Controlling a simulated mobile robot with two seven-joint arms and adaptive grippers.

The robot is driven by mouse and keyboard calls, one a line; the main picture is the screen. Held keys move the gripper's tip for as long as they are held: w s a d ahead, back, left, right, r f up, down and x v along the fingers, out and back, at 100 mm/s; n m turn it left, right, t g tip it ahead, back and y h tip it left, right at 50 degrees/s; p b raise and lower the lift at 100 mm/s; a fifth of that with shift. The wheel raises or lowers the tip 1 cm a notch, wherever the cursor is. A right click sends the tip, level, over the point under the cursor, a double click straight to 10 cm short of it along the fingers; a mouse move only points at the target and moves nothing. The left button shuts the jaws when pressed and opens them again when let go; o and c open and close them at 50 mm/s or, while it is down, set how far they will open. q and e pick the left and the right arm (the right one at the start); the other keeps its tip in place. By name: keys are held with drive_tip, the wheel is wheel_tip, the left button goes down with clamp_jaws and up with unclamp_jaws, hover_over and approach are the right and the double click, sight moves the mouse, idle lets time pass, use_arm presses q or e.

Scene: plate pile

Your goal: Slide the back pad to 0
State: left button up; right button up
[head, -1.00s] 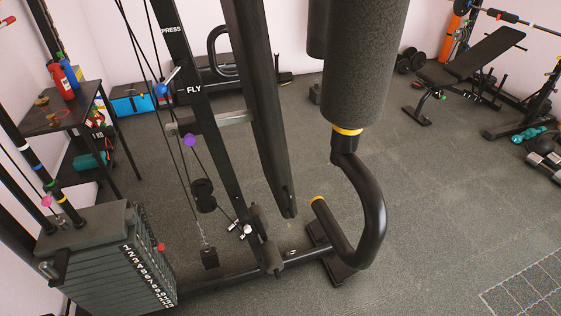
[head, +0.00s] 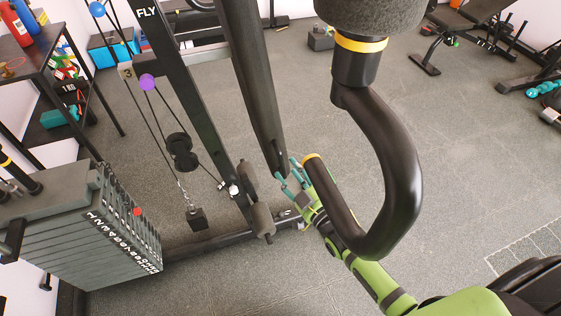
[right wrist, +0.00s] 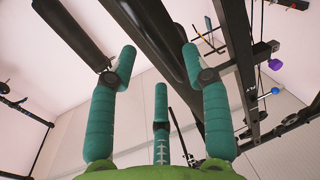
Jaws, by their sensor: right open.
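The long dark upright piece (head: 252,80), which looks like the back pad seen edge-on, hangs over the base of the machine. A "3" mark (head: 126,72) shows at the left end of the bar behind it. My right gripper (head: 288,174), green with teal fingers, is at the pad's lower end, open. In the right wrist view its fingers (right wrist: 160,55) are spread, and a long dark part (right wrist: 160,40) runs beyond and between them. I cannot tell whether they touch it. My left gripper is not in view.
A thick curved black handle (head: 395,160) with a foam roller (head: 372,12) above it stands close to my right arm. The weight stack (head: 90,240) is at left. A dark shelf table (head: 55,60) stands behind it. The grey floor at right is mostly clear.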

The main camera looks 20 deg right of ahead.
drive_tip(key=x, duration=0.4)
drive_tip(key=shift+w, duration=0.15)
